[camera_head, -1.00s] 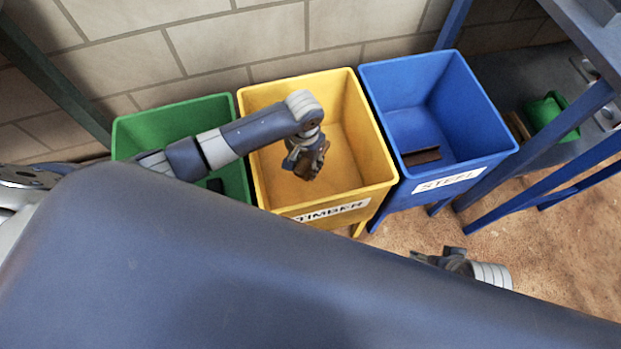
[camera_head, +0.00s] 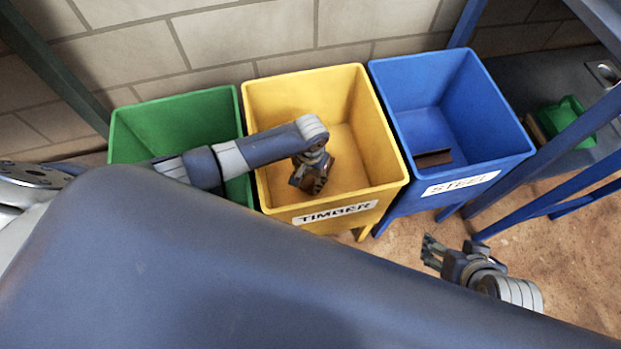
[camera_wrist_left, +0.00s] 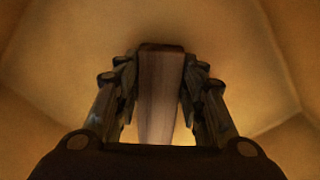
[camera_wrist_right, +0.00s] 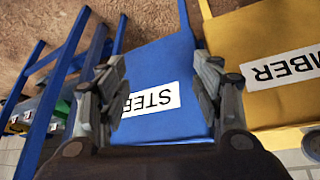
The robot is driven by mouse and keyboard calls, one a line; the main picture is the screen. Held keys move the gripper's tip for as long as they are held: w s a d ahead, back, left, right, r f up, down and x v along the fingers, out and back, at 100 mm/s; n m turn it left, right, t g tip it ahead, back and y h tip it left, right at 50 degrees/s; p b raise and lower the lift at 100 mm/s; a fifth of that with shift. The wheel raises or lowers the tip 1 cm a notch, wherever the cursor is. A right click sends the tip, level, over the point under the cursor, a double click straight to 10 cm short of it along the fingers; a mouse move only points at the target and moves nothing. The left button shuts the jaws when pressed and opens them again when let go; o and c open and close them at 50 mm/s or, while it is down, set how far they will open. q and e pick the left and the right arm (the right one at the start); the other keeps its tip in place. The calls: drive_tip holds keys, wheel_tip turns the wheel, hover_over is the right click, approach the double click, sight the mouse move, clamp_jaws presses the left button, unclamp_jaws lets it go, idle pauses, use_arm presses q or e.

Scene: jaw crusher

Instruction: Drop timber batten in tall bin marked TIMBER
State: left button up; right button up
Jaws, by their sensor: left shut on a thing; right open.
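The yellow bin (camera_head: 392,165) with the TIMBER label (camera_head: 335,213) stands in the middle of the head view, between a green bin and a blue bin. My left gripper (camera_head: 312,184) reaches over it and hangs inside its opening. In the left wrist view its fingers are shut on a brown timber batten (camera_wrist_left: 160,95), with the yellow bin walls (camera_wrist_left: 55,60) around it. In the head view the batten is mostly hidden by the gripper. My right gripper (camera_head: 432,252) is open and empty, low in front of the blue bin; its fingers also show in the right wrist view (camera_wrist_right: 155,90).
The blue bin (camera_head: 455,195) marked STEEL holds a dark brown piece (camera_head: 433,158). The green bin (camera_head: 175,110) stands left, partly hidden by my arm. Blue frame legs (camera_head: 560,195) and a small green container (camera_head: 566,118) are at the right. A block wall stands close behind.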

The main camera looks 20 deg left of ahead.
use_arm(q)
drive_tip(key=shift+f, duration=0.1)
drive_tip(key=o, duration=1.1)
